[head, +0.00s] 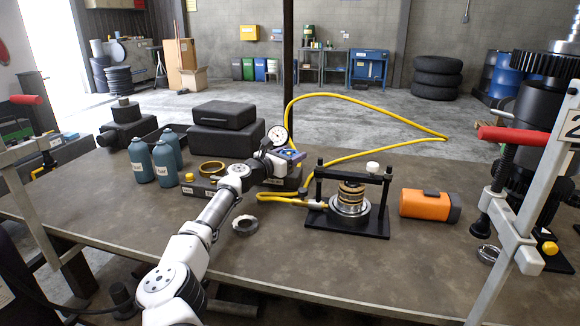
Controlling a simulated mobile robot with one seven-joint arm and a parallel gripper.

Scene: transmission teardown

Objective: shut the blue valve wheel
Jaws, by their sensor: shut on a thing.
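The blue valve wheel (292,155) shows only as a small blue patch, just beyond the end of my arm and below a round white dial gauge (278,136). My gripper (281,160) is at the wheel and shut on it. My wrist and the gripper itself hide most of the wheel and the contact. How far the wheel is turned cannot be told. A dark block (280,183) lies under the gripper on the bench.
A yellow hose (372,98) loops behind and right of my gripper. Blue-grey bottles (165,164) and black cases (225,127) stand left. The front bench (330,265) is mostly clear.

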